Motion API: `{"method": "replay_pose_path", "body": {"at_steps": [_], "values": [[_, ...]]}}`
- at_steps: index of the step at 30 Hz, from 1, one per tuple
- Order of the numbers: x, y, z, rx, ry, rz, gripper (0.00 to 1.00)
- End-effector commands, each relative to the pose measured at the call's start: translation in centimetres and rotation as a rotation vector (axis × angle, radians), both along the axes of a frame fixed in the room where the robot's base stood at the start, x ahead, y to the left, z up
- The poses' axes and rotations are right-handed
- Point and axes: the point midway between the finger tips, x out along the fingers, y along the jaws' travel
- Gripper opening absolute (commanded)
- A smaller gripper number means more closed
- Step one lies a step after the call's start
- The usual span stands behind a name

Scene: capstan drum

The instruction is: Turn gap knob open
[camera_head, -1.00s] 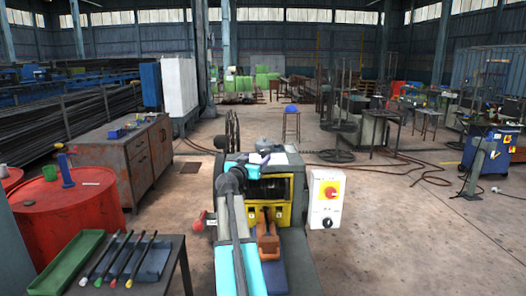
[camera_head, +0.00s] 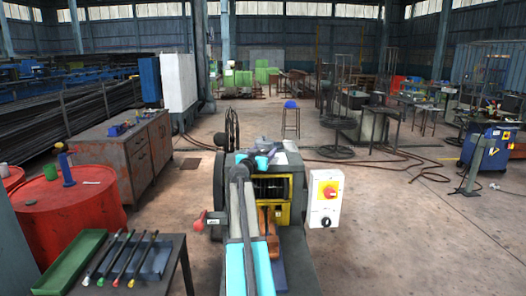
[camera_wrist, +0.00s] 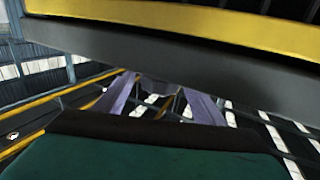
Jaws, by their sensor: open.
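The machine (camera_head: 221,195) with a yellow front frame stands in the middle of the head view. My arm reaches over its front, and my gripper (camera_head: 266,150) is at the machine's top, small and partly hidden by my arm. In the wrist view my gripper (camera_wrist: 163,100) shows two purple-grey fingers spread apart with nothing seen between them. I cannot make out which part is the gap knob. A control box (camera_head: 335,203) at the machine's right has a red knob (camera_head: 328,190) on a yellow plate and a black dial (camera_head: 326,221). A red-tipped handle (camera_head: 198,225) sticks out at the left.
A dark table (camera_head: 172,252) with several rods and a green tray (camera_head: 72,262) stands at front left, beside a red drum (camera_head: 80,215). A metal cabinet (camera_head: 135,155) is behind. The floor (camera_head: 420,235) to the right is largely clear.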

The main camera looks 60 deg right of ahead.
Motion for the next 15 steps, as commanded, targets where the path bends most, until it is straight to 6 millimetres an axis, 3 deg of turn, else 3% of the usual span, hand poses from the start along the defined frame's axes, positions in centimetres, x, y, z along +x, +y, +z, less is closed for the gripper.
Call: {"method": "replay_pose_path", "body": {"at_steps": [12,15], "values": [[0.12,-0.35,-0.03,0.0,0.0,0.001,0.63],[0.13,-0.33,-0.02,0.0,0.0,0.001,0.46]]}}
